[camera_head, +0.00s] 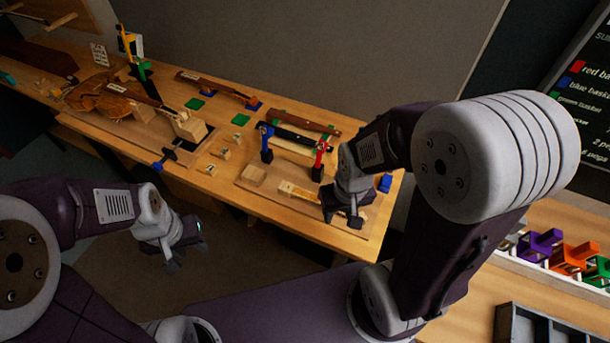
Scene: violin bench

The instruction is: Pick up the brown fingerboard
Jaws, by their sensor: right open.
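A long brown fingerboard (305,123) lies across small supports near the back edge of the bench. A long black piece (290,136) lies just in front of it. My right gripper (343,220) is open and empty over the front right of the wooden board, apart from the brown fingerboard and nearer the camera. My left gripper (188,258) is in front of the bench edge, over the floor, with its fingers apart and nothing between them.
A violin body (100,102) lies at the left. Blue (267,141) and red (320,158) clamps stand in front of the black piece. Coloured parts (573,257) and a grey divided tray (540,328) are at the lower right. A wall rises behind the bench.

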